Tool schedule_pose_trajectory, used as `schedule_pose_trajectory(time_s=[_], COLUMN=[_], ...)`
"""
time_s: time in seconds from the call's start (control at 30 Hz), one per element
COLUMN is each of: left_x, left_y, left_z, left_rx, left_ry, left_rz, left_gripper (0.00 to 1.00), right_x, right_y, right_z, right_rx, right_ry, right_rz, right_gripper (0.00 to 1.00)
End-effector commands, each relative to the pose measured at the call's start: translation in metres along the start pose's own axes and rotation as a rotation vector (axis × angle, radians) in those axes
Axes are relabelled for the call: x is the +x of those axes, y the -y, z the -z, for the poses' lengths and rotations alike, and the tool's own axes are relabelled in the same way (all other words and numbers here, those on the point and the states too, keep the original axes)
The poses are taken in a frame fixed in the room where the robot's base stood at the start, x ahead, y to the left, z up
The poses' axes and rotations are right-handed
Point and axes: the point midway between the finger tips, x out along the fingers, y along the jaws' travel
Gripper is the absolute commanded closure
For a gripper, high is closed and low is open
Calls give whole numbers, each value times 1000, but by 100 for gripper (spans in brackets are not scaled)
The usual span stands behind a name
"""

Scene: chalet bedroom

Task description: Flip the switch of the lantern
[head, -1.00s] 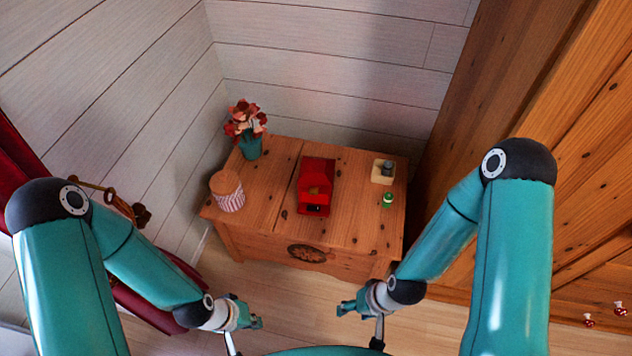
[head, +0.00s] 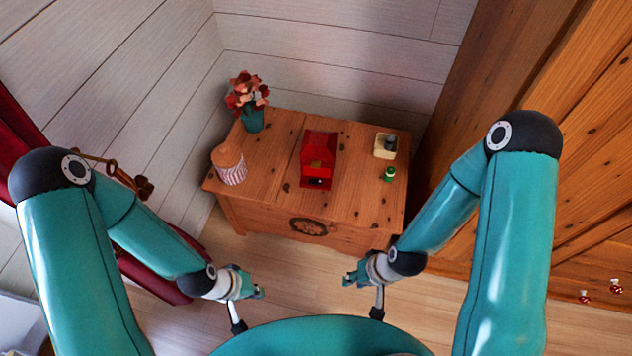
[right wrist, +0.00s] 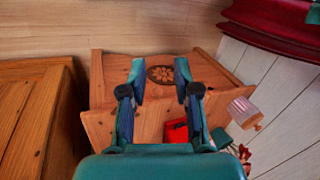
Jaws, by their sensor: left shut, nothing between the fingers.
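The red lantern (head: 318,160) stands on top of a wooden chest (head: 275,170), with a small dark part low on its front; I cannot make out the switch's position. In the right wrist view the lantern (right wrist: 176,132) shows partly behind my gripper. My left gripper (head: 257,292) is shut and empty, in front of the chest and below its top in the picture. My right gripper (head: 347,275) is also in front of the chest, to the right and apart from the lantern. In the right wrist view its fingers (right wrist: 160,78) are spread with nothing between them.
On the chest a flower pot (head: 252,119) and a striped jar (head: 229,165) stand left of the lantern. A small tray (head: 380,151) and a green bottle (head: 389,174) stand to its right. A wooden wall or cabinet rises at the right; bare floor lies before the chest.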

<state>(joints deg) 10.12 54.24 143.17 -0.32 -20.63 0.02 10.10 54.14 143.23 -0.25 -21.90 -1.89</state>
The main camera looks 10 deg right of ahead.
Motion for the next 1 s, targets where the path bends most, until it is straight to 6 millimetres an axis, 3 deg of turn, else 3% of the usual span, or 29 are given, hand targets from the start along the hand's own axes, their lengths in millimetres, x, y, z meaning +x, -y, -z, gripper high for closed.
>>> schedule_pose_trajectory(time_s=[0.03,0.13,0.27,0.43,0.6,0.8,1.0], left_x=[0,0,2,42,86,141,192], left_y=[0,0,1,15,31,51,69], left_z=[0,0,0,0,0,1,1], left_rx=[0,0,0,0,0,0,0], left_ry=[0,0,0,0,1,0,0], left_rz=[0,0,0,0,0,0,0], left_gripper=[100,100,100,100,100,100,100], right_x=[0,-1,-7,-2,1,16,52], right_y=[-1,-8,-28,-55,-50,-20,28], right_z=[7,34,94,186,241,271,274], right_rx=[-12,-19,-8,-28,-57,-78,-101], right_ry=[-29,-134,-344,-676,-922,-1127,-1241], right_rz=[-5,-37,-130,-326,-484,-590,-578], right_gripper=[82,99,100,100,100,100,100])
